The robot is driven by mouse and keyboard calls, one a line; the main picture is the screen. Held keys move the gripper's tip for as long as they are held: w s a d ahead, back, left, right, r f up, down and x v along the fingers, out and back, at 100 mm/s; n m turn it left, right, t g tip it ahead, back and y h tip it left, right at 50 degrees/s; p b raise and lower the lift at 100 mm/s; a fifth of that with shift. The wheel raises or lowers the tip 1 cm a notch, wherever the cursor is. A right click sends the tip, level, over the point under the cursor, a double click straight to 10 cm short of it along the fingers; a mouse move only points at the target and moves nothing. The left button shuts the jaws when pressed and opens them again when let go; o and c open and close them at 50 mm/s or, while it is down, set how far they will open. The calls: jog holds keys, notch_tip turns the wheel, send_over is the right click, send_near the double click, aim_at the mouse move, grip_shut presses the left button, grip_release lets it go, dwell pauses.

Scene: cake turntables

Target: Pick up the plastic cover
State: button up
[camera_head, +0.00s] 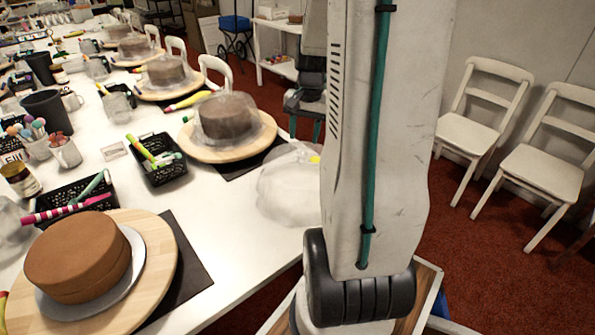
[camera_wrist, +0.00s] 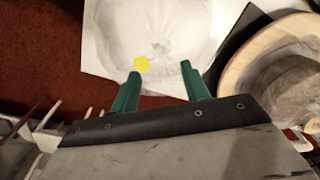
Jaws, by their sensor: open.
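A clear plastic cover (camera_head: 290,190) lies on the white table at its right edge, partly hidden behind my arm in the head view. It also shows at the top of the wrist view (camera_wrist: 185,30), wrinkled at the middle, with a yellow spot (camera_wrist: 142,64) near its edge. My gripper (camera_wrist: 160,75) has two green fingers, spread apart with nothing between them. In the wrist view the fingertips point toward the near edge of the cover. Whether they touch it cannot be told.
An uncovered brown cake (camera_head: 78,257) stands on a wooden turntable (camera_head: 155,245) at the front left. A plastic-covered cake (camera_head: 227,117) stands on another turntable behind. Black baskets (camera_head: 165,172), cups and tools crowd the table (camera_head: 225,225). White chairs (camera_head: 545,165) stand on the right.

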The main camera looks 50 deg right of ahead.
aim_at(302, 153)
jog(key=f, duration=0.6)
jog(key=shift+w+a+f, duration=0.2)
jog(key=shift+w+f, duration=0.05)
jog(key=shift+f, duration=0.05)
grip_shut()
